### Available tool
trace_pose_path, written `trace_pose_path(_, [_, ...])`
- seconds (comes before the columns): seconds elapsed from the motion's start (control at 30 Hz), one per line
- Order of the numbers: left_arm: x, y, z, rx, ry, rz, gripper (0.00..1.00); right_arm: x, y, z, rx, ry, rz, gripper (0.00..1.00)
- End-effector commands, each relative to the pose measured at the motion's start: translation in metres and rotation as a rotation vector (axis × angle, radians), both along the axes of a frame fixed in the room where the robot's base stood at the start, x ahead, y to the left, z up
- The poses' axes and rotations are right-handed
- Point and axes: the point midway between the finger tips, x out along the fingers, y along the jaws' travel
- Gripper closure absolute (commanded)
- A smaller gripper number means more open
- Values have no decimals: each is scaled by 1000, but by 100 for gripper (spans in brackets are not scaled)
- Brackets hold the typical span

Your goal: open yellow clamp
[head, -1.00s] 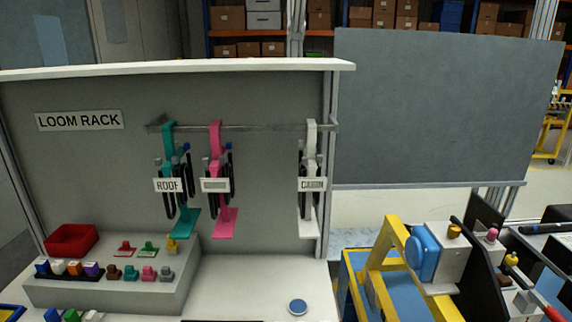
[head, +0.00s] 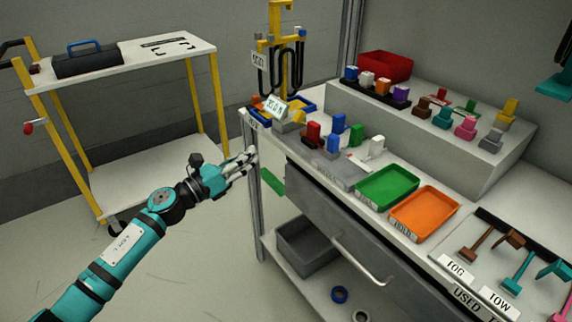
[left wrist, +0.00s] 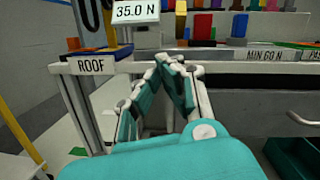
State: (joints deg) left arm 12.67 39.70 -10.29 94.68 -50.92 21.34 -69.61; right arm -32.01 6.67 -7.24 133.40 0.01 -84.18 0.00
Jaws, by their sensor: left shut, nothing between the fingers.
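My left gripper (head: 248,160) is shut and empty, in front of the near left corner of the white workbench (head: 318,165). In the left wrist view its teal-and-grey fingers (left wrist: 170,68) come together at the tips, just below the bench edge. A yellow stand (head: 275,60) with dark cable loops stands at the bench's back left. Small yellow pieces show on the bench, one of them a yellow block (head: 507,110) on the grey step. I cannot tell which yellow thing, if any, is the clamp.
A force display (head: 277,106) reading 35.0 N in the left wrist view (left wrist: 135,10) stands near the bench corner. Green (head: 388,187) and orange (head: 425,212) trays lie along the front. A drawer handle (head: 360,260) sticks out. A cart (head: 130,60) stands left; floor between is clear.

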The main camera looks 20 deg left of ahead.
Motion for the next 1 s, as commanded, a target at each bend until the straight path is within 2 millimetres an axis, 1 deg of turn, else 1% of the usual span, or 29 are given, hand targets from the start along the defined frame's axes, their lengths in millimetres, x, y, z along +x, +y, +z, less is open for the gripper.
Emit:
trace_pose_path(0.03, [-4, -7, 3, 76, -67, -25, 100, -3, -1, -1, 0, -10, 0, 60])
trace_pose_path(0.1, [-9, -14, 14, 149, -126, -43, 100, -6, -1, 9, 0, -14, -1, 60])
trace_pose_path(0.23, [-7, -23, 26, 199, -171, -56, 100, -8, -2, 15, 0, -14, -1, 60])
trace_pose_path(0.37, [7, -34, 32, 198, -173, -56, 100, -6, -1, 10, -1, -8, -2, 60])
trace_pose_path(0.6, [42, -60, 38, 194, -169, -54, 100, -1, 0, -6, 0, -3, 0, 60])
trace_pose_path(0.7, [53, -69, 40, 194, -168, -55, 100, 0, 0, -10, -1, -1, 0, 60])
trace_pose_path(0.83, [62, -76, 41, 194, -167, -54, 100, 1, 0, -13, -1, -1, 0, 60])
trace_pose_path(1.0, [66, -79, 41, 195, -166, -54, 100, 1, 0, -14, -1, -1, 0, 60])
